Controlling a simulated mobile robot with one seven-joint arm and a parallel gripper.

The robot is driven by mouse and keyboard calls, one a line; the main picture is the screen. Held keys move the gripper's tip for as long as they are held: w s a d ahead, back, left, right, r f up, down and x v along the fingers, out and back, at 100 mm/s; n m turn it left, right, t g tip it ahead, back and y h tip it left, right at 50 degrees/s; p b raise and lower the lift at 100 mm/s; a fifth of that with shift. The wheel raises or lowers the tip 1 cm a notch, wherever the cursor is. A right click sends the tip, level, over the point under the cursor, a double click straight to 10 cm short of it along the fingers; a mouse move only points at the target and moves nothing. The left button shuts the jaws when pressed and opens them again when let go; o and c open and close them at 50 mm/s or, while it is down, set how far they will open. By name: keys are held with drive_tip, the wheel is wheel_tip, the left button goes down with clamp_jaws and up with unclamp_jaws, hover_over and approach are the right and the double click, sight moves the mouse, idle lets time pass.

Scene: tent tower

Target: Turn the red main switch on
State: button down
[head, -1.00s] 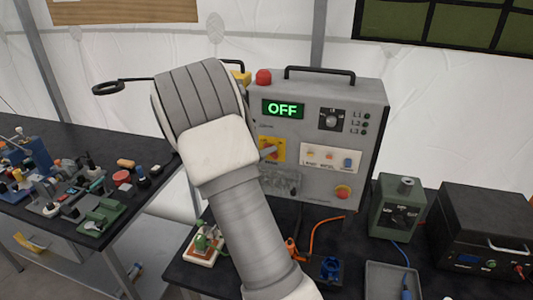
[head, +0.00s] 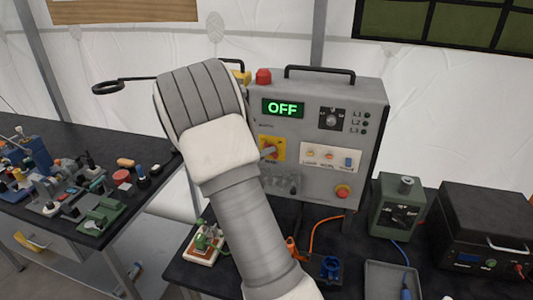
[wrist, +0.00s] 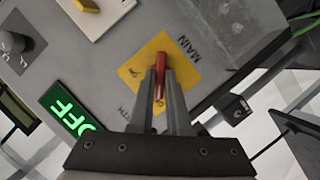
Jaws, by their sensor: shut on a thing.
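The red main switch (wrist: 160,76) sits on a yellow plate marked MAIN (wrist: 184,72) in the wrist view. My gripper (wrist: 160,90) is shut on the red handle, one finger on each side of it. In the head view the yellow plate (head: 278,143) shows on the front of the grey power box (head: 300,180), partly covered by my gripper. The green display (head: 283,108) reads OFF, and it also shows in the wrist view (wrist: 70,110). My arm hides the left part of the box.
A green device (head: 397,206) and a black unit (head: 482,235) stand to the right. A cluttered table is left.

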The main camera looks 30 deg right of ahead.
drive_tip(key=m+t+y+b, duration=0.1)
drive_tip(key=m+b, duration=0.3)
drive_tip(key=b, duration=0.4)
drive_tip(key=m+t+y+b, duration=0.2)
drive_tip(key=m+t+b, duration=0.1)
drive_tip(key=b, duration=0.5)
drive_tip(key=s+d+m+t+y+b, duration=0.1)
drive_tip(key=m+t+y+b, duration=0.1)
drive_tip(key=m+b, duration=0.3)
drive_tip(key=shift+f+b, duration=0.15)
drive_tip(key=shift+b, duration=1.85)
drive_tip(key=shift+a+r+t+b, duration=0.1)
drive_tip(key=shift+r+t+b, duration=0.15)
drive_tip(key=shift+b, duration=0.3)
drive_tip(key=c, duration=0.9)
unclamp_jaws()
